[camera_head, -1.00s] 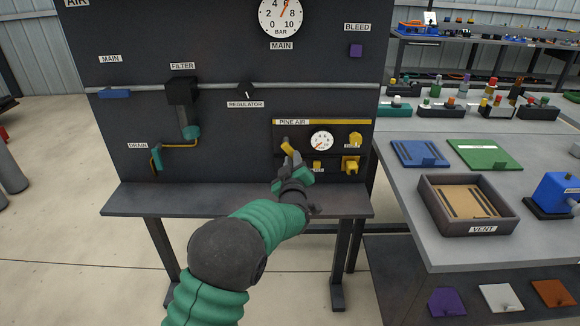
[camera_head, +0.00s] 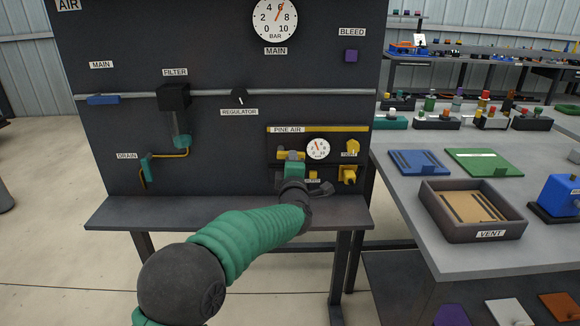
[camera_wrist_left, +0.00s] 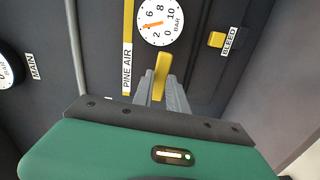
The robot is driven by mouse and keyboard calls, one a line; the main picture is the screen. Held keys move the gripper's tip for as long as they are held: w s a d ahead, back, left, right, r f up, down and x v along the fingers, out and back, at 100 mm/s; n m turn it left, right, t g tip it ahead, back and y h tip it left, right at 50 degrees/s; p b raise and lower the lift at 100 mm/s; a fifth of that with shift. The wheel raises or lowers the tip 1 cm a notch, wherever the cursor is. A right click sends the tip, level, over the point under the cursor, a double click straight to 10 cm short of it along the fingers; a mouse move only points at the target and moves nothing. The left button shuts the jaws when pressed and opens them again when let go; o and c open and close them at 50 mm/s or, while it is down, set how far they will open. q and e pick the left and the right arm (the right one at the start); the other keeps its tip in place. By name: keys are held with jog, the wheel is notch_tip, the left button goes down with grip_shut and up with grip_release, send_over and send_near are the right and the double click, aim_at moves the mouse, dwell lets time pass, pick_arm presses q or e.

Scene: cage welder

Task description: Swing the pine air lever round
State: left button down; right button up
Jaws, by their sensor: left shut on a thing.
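The yellow pine air lever (camera_head: 285,155) is on the dark panel under the yellow PINE AIR label strip (camera_head: 340,129). It lies about level in the head view, left of the small round gauge (camera_head: 318,148). My left gripper (camera_head: 293,160) is at the lever, partly covering it. In the left wrist view the gripper's grey fingers (camera_wrist_left: 161,92) are shut on the lever (camera_wrist_left: 161,68), which stands out between them. The gauge also shows there (camera_wrist_left: 160,22), its red needle off the zero mark. My right gripper is out of view.
Yellow fittings (camera_head: 347,174) sit right of the gripper. A yellow block labelled BLEED shows in the wrist view (camera_wrist_left: 216,39). A grey shelf (camera_head: 230,212) runs below the panel. A table with a VENT tray (camera_head: 478,235) stands at right.

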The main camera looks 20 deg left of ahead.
pick_arm(q)
jog(key=shift+w+a+r+n+y, duration=0.25)
jog(key=shift+a+r, duration=0.2)
jog(key=shift+r, duration=0.25)
jog(key=shift+w+a+r+n+y, duration=0.15)
jog(key=shift+a+r+n, duration=0.25)
jog(key=shift+r, duration=0.3)
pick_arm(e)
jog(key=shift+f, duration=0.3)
pick_arm(q)
jog(key=shift+s, duration=0.1)
jog(key=c, duration=1.3)
grip_release()
jog(key=shift+s, duration=0.1)
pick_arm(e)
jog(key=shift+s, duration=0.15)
pick_arm(q)
jog(key=p, duration=0.2)
send_near(286, 152)
jog(key=d+v, duration=0.1)
jog(key=v, duration=1)
jog(key=shift+w+a+r+h, duration=0.1)
jog(key=shift+w+r+h, duration=0.1)
jog(key=shift+r+h, duration=0.1)
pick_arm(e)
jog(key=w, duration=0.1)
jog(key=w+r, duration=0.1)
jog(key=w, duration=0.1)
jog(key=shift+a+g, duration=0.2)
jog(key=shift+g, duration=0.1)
